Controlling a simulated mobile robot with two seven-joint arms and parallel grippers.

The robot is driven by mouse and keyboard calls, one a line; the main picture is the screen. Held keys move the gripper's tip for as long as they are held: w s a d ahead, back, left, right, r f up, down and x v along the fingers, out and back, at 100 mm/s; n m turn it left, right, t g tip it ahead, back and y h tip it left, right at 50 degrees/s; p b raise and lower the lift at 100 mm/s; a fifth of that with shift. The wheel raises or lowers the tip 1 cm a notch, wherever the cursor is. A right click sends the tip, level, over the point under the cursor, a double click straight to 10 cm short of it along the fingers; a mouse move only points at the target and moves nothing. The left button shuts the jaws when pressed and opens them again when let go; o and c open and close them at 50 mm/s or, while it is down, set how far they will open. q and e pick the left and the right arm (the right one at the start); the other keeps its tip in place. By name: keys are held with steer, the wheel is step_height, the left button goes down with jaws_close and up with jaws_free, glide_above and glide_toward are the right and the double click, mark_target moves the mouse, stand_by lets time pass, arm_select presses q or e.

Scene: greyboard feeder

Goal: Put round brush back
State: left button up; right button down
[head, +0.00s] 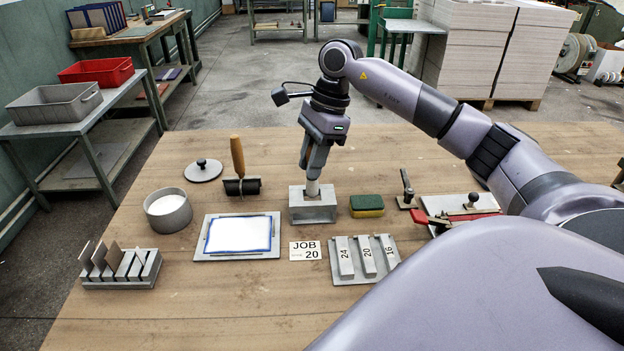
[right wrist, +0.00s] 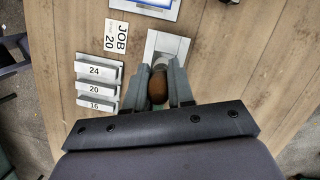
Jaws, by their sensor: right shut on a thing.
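My right gripper (head: 315,166) is shut on the round brush (head: 313,187) and points down over a grey metal block (head: 313,213) on the wooden table. In the right wrist view the brush's brown handle (right wrist: 158,88) sits between the two fingers, with a pale ferrule beyond it. The brush stands roughly upright, and its lower end meets the top of the block (right wrist: 165,42). The bristles are hidden, so I cannot tell how deep they sit. My left gripper is not in view.
Left of the block are a framed white sheet (head: 240,236), a wooden-handled tool (head: 238,168), a white-filled pot (head: 168,211) and a slotted rack (head: 121,267). A sponge (head: 366,206) sits close right. A JOB 20 card (head: 305,250) and numbered plate (head: 347,275) lie in front.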

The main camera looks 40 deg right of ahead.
mark_target(312, 195)
steer(key=shift+f, duration=2.3)
steer(key=shift+f, duration=0.2)
steer(key=c, duration=1)
jaws_free()
steer(key=shift+r, duration=0.1)
steer(key=shift+r, duration=0.25)
steer(key=v, duration=1.1)
steer(key=shift+s+d+r, duration=0.1)
steer(key=shift+d+r, duration=0.1)
steer(key=shift+r, duration=0.15)
